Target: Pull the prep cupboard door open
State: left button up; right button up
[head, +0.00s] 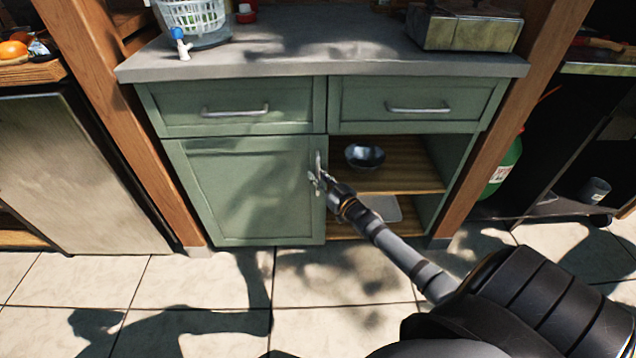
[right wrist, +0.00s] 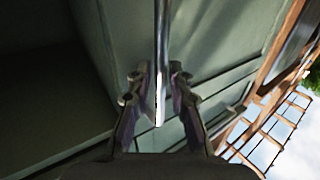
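The prep cupboard door (head: 245,190) is a green panel at the lower left of the counter cabinet. It looks closed or nearly so in the head view. Its upright metal handle (head: 318,165) is near the door's right edge. My right gripper (head: 318,180) is at the handle's lower part. In the right wrist view, the handle (right wrist: 162,50) runs between the two fingers of my right gripper (right wrist: 160,95). The fingers stand on either side of it with narrow gaps, so they look open around it. My left gripper is not in view.
Two closed drawers (head: 235,106) are above, under the grey countertop (head: 310,55). Right of the door, open shelves (head: 400,180) hold a dark bowl (head: 364,156). Wooden posts (head: 120,130) flank the cabinet. The tiled floor (head: 215,290) before the door is clear.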

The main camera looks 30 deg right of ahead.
jog(key=shift+w, duration=0.1)
grip_shut()
dwell(0.4)
